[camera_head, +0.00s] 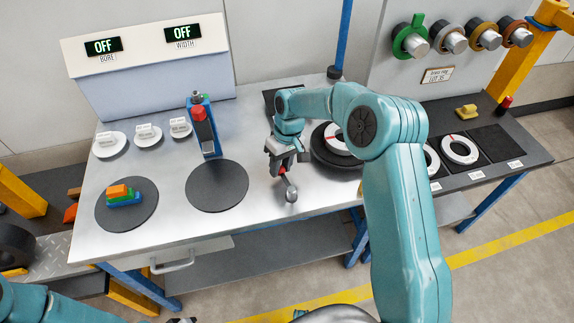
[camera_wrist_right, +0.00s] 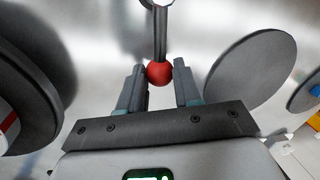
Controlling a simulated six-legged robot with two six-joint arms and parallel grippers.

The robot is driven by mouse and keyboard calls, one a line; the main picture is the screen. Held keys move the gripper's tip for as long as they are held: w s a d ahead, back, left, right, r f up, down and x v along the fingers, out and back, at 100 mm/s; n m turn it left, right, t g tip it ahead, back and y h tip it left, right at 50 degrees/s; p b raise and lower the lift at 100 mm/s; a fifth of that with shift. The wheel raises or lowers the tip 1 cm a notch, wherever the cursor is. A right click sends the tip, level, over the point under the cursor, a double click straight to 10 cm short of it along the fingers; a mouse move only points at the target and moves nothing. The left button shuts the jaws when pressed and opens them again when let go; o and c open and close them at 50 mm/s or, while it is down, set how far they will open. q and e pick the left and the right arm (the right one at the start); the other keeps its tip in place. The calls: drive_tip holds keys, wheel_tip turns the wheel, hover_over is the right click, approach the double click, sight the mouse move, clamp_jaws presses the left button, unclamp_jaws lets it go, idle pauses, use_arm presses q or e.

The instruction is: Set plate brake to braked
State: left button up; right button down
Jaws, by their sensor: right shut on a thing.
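The plate brake appears to be the short grey lever (camera_head: 291,193) with a red ball knob, on the steel table beside the dark round plate (camera_head: 323,158). My right gripper (camera_head: 283,164) is shut on the red knob (camera_head: 282,170). In the right wrist view the red knob (camera_wrist_right: 160,73) sits between the fingertips (camera_wrist_right: 160,82), and the grey lever (camera_wrist_right: 160,35) runs up from it. The plate carries a white ring (camera_head: 335,139) and is partly hidden by my right arm. Of my left gripper, only a dark bit (camera_head: 182,320) shows at the bottom edge.
A black disc (camera_head: 217,186) lies left of the lever, with a blue and red upright device (camera_head: 204,128) behind it. Another disc (camera_head: 148,213) bears coloured blocks (camera_head: 122,194). Displays (camera_head: 102,46) at the back read OFF. White rings (camera_head: 460,150) lie on the right shelf.

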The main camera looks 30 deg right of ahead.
drive_tip(key=shift+a+n, duration=0.7)
drive_tip(key=shift+n, duration=0.3)
drive_tip(key=c, duration=0.8)
unclamp_jaws()
drive_tip(key=shift+a, duration=0.1)
drive_tip(key=shift+r, duration=0.1)
drive_tip(key=d+r, duration=0.1)
drive_tip(key=r, duration=0.4)
drive_tip(key=d+r, duration=0.1)
drive_tip(key=r, duration=0.4)
drive_tip(key=w+d+r, duration=0.1)
drive_tip(key=r, duration=0.5)
drive_tip(key=shift+f, duration=0.1)
